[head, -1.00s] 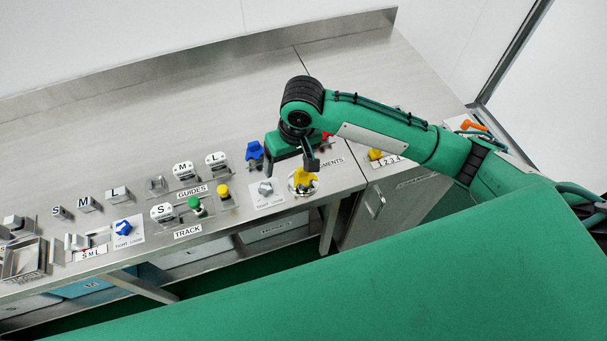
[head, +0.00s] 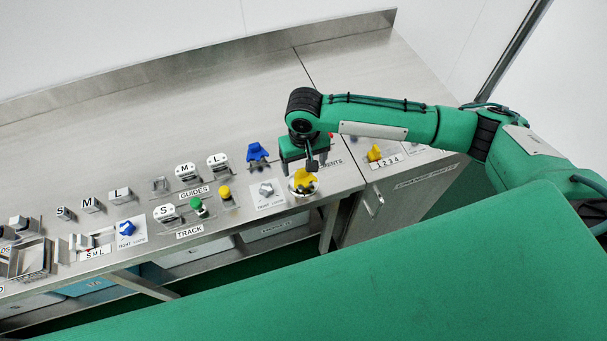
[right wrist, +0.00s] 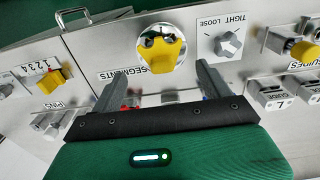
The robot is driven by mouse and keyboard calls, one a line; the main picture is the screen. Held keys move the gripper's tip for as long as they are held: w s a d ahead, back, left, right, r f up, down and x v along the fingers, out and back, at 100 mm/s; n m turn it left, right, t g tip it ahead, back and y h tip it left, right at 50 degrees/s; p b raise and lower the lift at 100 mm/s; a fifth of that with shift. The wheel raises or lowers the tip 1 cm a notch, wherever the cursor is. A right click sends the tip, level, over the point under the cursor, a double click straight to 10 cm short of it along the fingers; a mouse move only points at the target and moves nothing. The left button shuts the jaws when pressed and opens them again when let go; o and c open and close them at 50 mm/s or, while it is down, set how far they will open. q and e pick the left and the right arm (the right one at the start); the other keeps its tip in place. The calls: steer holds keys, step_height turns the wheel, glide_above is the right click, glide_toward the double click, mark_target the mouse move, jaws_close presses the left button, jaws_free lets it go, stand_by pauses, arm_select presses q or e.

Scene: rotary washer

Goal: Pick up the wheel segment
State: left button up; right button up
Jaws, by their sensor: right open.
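A yellow wheel segment (head: 304,182) sits on a round silver mount at the front edge of the counter, beside the SEGMENTS label. In the right wrist view the yellow segment (right wrist: 163,52) is just beyond my fingertips. A blue segment (head: 257,152) stands behind and left of it; a red one (head: 330,136) is partly hidden behind my gripper. My right gripper (head: 300,166) is above and just behind the yellow segment, pointing down. In the right wrist view its two fingers (right wrist: 158,80) are spread apart with nothing held between them. My left gripper is out of view.
A tight/loose knob (head: 266,189) is just left of the mount. GUIDES and TRACK parts, including green and yellow pieces (head: 225,192), stand further left. A yellow piece (head: 375,152) with a 1 2 3 4 label is to the right. The rear counter is clear.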

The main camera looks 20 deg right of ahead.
mark_target(303, 171)
step_height(303, 171, down, 4)
steer(key=shift+a+f+p, duration=0.1)
steer(key=shift+f+p, duration=0.05)
steer(key=shift+p, duration=0.95)
steer(key=shift+f, duration=0.55)
steer(key=c, duration=1.2)
steer(key=shift+r, duration=0.15)
steer(key=shift+c, duration=0.2)
